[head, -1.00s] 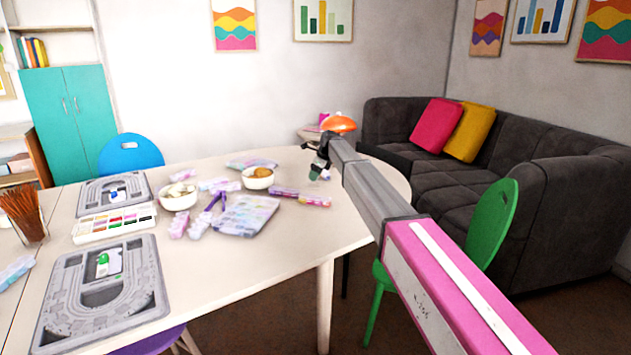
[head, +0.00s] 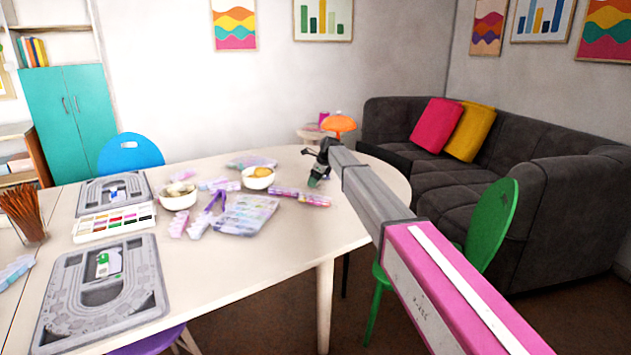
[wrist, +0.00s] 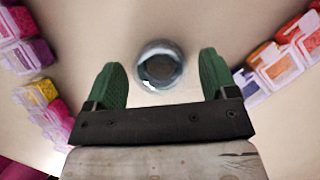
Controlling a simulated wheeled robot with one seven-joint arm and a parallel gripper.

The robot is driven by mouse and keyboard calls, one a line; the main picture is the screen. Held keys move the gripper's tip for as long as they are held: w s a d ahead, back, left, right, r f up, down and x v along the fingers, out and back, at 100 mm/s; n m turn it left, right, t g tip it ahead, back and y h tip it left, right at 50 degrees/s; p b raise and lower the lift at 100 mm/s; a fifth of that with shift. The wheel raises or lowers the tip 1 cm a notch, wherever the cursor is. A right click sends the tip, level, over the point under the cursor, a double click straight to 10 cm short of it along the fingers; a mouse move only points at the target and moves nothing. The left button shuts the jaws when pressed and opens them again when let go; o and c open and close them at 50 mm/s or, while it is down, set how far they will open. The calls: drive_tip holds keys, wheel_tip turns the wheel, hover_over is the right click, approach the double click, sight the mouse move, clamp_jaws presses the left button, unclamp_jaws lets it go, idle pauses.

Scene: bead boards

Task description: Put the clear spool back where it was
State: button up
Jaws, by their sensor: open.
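The clear spool (wrist: 160,66) shows in the wrist view as a round, see-through thing with a dark centre, standing on the pale table (wrist: 160,20). My gripper (wrist: 165,80) is open, with one green fingertip to each side of the spool, a gap showing on both sides. The spool lies near the line between the fingertips, slightly beyond it. In the head view my gripper (head: 314,180) is over the table's far right part; the spool cannot be made out there.
In the wrist view, bead boxes lie at left (wrist: 30,50) and right (wrist: 275,70). In the head view, a purple bead strip (head: 300,197), a white bowl (head: 258,178) and a bead case (head: 246,215) lie left of my gripper. Grey bead boards (head: 105,320) are nearer.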

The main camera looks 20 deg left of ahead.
drive_tip(key=v, duration=1.2)
drive_tip(key=shift+s, duration=0.1)
